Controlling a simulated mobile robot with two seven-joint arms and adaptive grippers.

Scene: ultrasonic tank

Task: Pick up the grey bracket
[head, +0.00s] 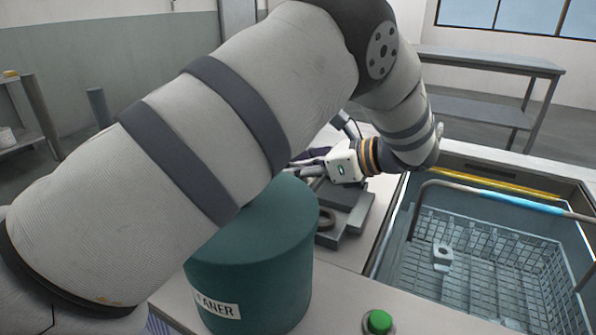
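My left gripper (310,162) is at the far end of my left arm, over the bench behind the green drum. Its fingers point left and are partly hidden by my forearm, so their opening does not show. Below and beside it are dark grey metal parts (352,215) with a flat plate and a ring-shaped piece; I cannot tell whether one is the grey bracket or whether the gripper touches it. A small light grey part with a hole (442,255) lies in the wire basket, apart from the gripper. My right gripper is not in view.
The green drum (255,262) stands on the bench close below my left forearm. The tank (395,235) at right holds the wire basket (500,270), with a raised bar handle (480,187). A green button (378,321) is at the front. A grey table (480,60) stands behind.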

